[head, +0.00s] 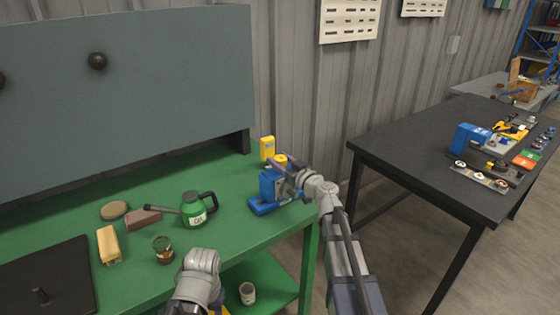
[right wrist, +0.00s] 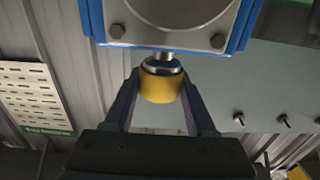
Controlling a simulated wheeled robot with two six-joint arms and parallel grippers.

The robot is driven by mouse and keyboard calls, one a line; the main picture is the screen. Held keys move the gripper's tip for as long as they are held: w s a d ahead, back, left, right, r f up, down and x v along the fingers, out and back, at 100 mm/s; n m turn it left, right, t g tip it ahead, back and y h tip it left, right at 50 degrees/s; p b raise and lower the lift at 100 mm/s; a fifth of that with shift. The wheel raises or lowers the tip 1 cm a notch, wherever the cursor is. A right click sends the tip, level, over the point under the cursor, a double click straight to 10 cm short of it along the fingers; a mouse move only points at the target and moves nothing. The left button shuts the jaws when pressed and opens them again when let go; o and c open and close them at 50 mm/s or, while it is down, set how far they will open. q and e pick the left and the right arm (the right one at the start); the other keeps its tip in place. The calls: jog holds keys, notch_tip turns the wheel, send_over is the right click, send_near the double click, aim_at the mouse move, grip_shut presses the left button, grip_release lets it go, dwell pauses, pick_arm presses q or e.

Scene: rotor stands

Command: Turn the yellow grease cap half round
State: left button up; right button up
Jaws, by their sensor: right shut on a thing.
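The yellow grease cap (right wrist: 161,86) sits on a short metal stem of the blue rotor stand (right wrist: 240,28), seen close in the right wrist view. My right gripper (right wrist: 158,98) is shut on the cap, one finger on each side. In the head view the blue stand (head: 268,187) is at the right end of the green bench, and the top of the yellow cap (head: 281,159) shows beside my right gripper (head: 287,168). Part of my left arm shows at the bottom of the head view; its fingers are not visible.
A dark table (head: 400,160) with several parts stands to the right.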

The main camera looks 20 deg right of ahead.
grip_shut()
jog(key=shift+s+a+m+h, duration=0.1)
jog(key=shift+m+h, duration=0.2)
jog(key=shift+h, duration=0.2)
